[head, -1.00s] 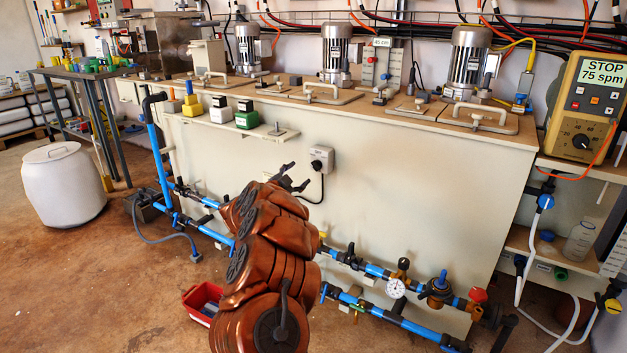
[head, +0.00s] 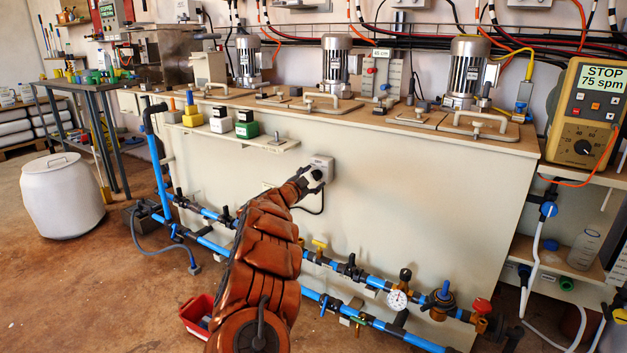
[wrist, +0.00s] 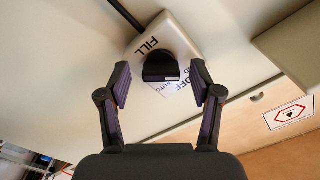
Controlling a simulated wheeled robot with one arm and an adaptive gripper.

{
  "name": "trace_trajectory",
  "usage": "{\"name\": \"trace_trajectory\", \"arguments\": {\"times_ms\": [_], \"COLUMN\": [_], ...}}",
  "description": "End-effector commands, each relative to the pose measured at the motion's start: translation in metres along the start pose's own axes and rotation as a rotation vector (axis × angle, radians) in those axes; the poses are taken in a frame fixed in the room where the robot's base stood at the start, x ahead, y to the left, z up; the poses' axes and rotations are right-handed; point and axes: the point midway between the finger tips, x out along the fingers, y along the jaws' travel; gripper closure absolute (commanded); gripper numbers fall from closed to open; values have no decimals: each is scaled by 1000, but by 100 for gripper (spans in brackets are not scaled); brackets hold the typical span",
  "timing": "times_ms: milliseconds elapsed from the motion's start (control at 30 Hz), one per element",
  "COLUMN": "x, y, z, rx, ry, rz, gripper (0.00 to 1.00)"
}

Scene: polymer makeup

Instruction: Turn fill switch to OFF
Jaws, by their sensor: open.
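The fill switch (head: 321,166) is a small grey-white box on the front of the cream tank, with a cable below it. In the wrist view the fill switch box (wrist: 174,40) carries the word FILL and a label reading OFF and AUTO. Its black knob (wrist: 160,63) sits between my fingertips. My gripper (wrist: 160,84) is open, with a finger on each side of the knob and visible gaps. In the head view my gripper (head: 311,180) is at the switch and partly covers it. The knob's exact setting is hard to read.
Blue pipes (head: 375,270) with valves and a gauge run low along the tank. A yellow pump controller (head: 585,110) stands at the right. The tank front right of the switch is clear.

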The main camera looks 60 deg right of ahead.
Motion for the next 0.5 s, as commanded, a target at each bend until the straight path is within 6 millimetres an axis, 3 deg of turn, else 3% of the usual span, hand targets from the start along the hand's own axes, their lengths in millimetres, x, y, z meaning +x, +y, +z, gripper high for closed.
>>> {"name": "trace_trajectory", "arguments": {"times_ms": [433,500], "x": [5,5], "y": [-1,-1], "z": [-1,-1], "rx": [3,3], "ry": [0,0], "rz": [-2,-2], "gripper": [35,43]}}
